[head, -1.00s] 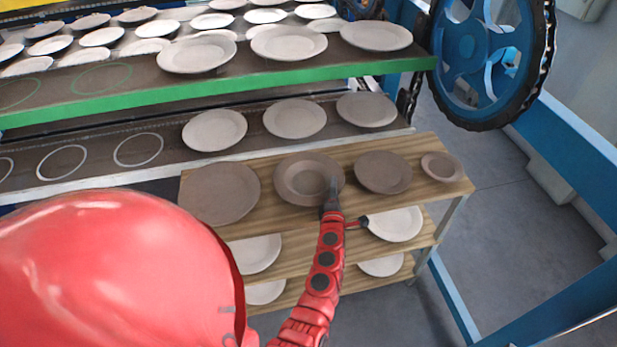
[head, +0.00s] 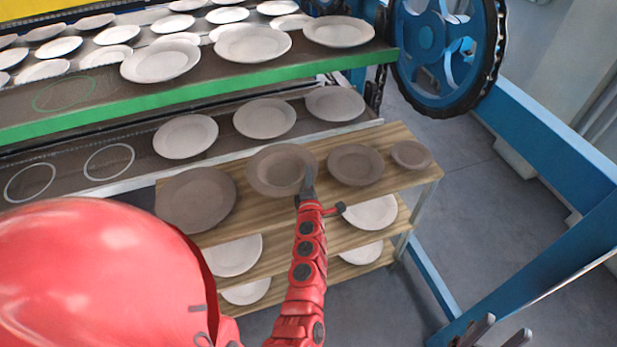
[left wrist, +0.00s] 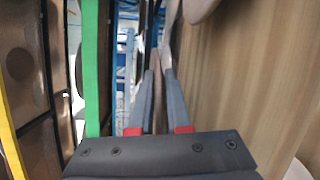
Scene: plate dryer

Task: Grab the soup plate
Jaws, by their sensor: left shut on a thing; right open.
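The soup plate (head: 272,172) is a brown, deep plate with a wide rim, in the middle of the wooden shelf's row in the head view. My left gripper (head: 309,182) is shut on its near right rim. In the left wrist view, the plate (left wrist: 159,92) is a thin brown edge between the two fingers (left wrist: 158,105). The plate appears slightly raised off the board, though any gap is hard to see. My right gripper (head: 497,334) is open and empty at the bottom right, only its fingertips showing.
A large brown plate (head: 195,200) lies left of the soup plate, and two smaller brown plates (head: 355,164) (head: 411,155) lie right. Pale plates sit on the lower shelves and the green-edged rack (head: 190,97) behind. A blue wheel (head: 428,38) stands back right.

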